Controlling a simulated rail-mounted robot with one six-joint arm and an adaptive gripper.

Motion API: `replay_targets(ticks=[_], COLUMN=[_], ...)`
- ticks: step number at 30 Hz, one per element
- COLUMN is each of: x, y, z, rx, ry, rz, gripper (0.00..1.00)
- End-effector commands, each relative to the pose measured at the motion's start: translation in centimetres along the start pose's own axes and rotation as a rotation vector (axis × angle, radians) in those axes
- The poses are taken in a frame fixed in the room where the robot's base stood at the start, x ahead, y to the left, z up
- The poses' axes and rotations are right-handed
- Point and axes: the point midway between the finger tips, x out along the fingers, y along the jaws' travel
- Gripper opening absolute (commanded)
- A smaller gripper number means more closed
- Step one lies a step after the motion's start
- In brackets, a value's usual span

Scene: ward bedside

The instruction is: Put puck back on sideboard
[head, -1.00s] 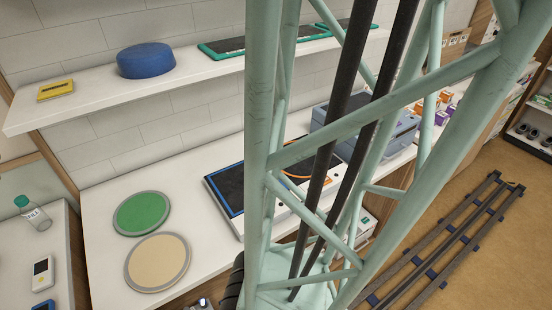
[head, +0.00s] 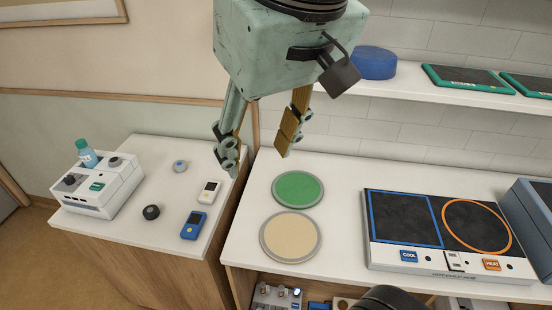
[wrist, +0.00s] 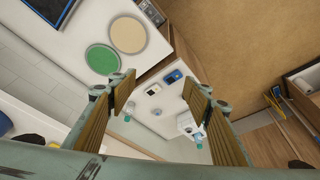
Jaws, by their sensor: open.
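Two small round pieces lie on the left cabinet (head: 120,235) in the head view: a grey-blue one (head: 180,166) and a black one (head: 151,212). A much larger blue round block (head: 374,63) sits on the wall shelf. I cannot tell which of these is the puck. The white-topped counter (head: 345,200), which looks like the sideboard, carries a green disc (head: 298,189) and a beige disc (head: 290,236), both lying flat. My gripper (head: 256,155) hangs open and empty above the gap between cabinet and counter. Its two fingers stand apart in the wrist view (wrist: 160,92).
A white device (head: 100,188) with a bottle (head: 87,155) stands on the cabinet beside a white meter (head: 208,190) and a blue meter (head: 194,225). A cool/heat plate (head: 440,230) fills the counter's middle. The wall shelf (head: 430,92) overhangs behind.

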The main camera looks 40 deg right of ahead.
Motion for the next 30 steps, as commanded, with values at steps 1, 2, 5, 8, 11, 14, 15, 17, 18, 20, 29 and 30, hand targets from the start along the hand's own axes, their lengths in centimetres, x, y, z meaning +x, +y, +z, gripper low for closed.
replay_targets(ticks=[1,2,5,8,11,14,15,17,18,20,29,30], x=[0.6,0.6,0.7,0.8,0.9,1.0,1.0,1.0,1.0,1.0,1.8,2.1], y=[-0.5,-0.5,-0.4,-0.3,-0.2,-0.2,-0.2,-0.2,-0.2,-0.2,-0.3,-0.3], z=[3.4,3.8,4.9,5.5,5.8,5.8,5.8,5.7,5.7,5.6,5.7,5.8], rx=[-0.004,-0.014,-0.038,-0.050,-0.055,-0.057,-0.056,-0.057,-0.057,-0.058,-0.061,-0.062], ry=[-0.005,-0.003,0.001,0.004,0.002,-0.001,-0.002,-0.002,-0.002,-0.002,0.002,0.003], rz=[-0.018,-0.019,-0.019,-0.018,-0.017,-0.017,-0.017,-0.017,-0.017,-0.017,-0.017,-0.017], gripper=[0.46,0.46,0.46,0.46,0.46,0.46,0.46,0.46,0.46,0.46,0.46,0.46])
